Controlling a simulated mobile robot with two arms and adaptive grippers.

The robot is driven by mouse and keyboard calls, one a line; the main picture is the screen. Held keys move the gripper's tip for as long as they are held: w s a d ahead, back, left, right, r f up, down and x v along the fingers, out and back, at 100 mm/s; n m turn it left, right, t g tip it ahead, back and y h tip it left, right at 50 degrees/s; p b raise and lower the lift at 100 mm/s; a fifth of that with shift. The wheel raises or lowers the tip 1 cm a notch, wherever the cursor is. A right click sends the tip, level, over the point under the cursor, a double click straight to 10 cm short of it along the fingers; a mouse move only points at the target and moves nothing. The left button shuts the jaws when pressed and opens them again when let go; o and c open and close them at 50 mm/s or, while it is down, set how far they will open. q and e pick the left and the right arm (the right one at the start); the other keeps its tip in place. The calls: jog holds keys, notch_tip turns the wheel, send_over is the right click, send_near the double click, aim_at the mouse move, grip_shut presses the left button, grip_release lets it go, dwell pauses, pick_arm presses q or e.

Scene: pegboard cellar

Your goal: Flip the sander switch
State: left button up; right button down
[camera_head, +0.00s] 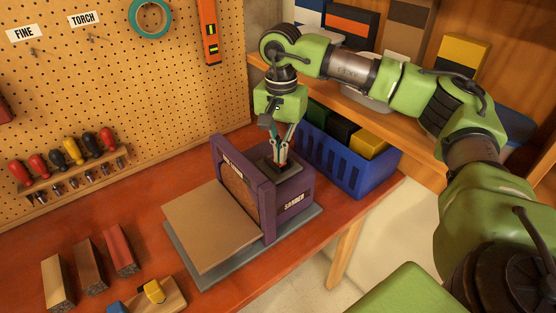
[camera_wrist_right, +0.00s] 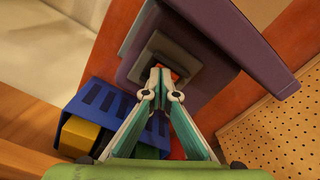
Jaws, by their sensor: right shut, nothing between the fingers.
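The purple sander (camera_head: 292,207) stands on a grey base on the red bench, with a tan sanding face and a flat tan table at its left. The sander's purple housing also shows in the right wrist view (camera_wrist_right: 222,28). Its switch plate (camera_wrist_right: 152,52) is on top of the housing. A small orange-red bit of the switch (camera_wrist_right: 174,74) shows by my fingertips; the rest is hidden, so I cannot tell its position. My right gripper (camera_head: 279,166) is shut and empty, pointing down at the plate, and it shows in the wrist view (camera_wrist_right: 161,78). I cannot tell if it touches the switch. My left gripper is out of view.
A blue crate (camera_head: 333,160) with coloured cases stands close right of the sander. A pegboard (camera_head: 120,90) with a screwdriver rack (camera_head: 70,170) is behind. Several blocks (camera_head: 90,262) lie at the front left. The bench between them and the rack is clear.

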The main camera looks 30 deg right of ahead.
jog(key=shift+s+f+b, duration=0.1)
jog(key=shift+f+b, duration=0.2)
jog(key=shift+f, duration=0.1)
jog(key=shift+r, duration=0.1)
jog(key=shift+r+p, duration=0.75)
jog(key=shift+r, duration=0.15)
jog(key=shift+r+p, duration=1.65)
jog(key=shift+r, duration=0.9)
